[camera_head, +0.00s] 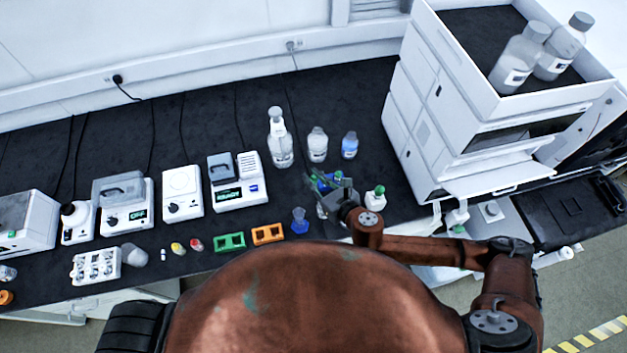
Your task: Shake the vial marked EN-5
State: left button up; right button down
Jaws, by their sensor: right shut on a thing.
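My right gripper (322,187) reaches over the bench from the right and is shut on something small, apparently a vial. Its fingers and wrist hide most of what it holds. Green and blue parts show around the fingertips, probably caps and a blue rack (325,182). I cannot tell whether the held vial is clear of the rack. No EN-5 marking is readable from here. My left gripper is not in view.
A bottle (280,140) and two smaller ones, one clear (317,145) and one blue (349,145), stand behind the gripper. A green-capped white bottle (375,197) stands close right. Green (230,241) and orange (267,234) holders lie left. The tall chromatography stack (440,110) bounds the right.

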notch_tip(320, 180, down, 4)
jog(key=shift+f, duration=0.25)
notch_tip(320, 180, up, 8)
jog(key=shift+s+d+r, duration=0.1)
jog(key=shift+s, duration=0.05)
notch_tip(320, 180, down, 8)
jog(key=shift+r, duration=0.35)
notch_tip(320, 180, up, 7)
jog(key=shift+r, duration=0.1)
notch_tip(320, 180, down, 8)
jog(key=shift+f, duration=0.1)
jog(key=shift+r, duration=0.3)
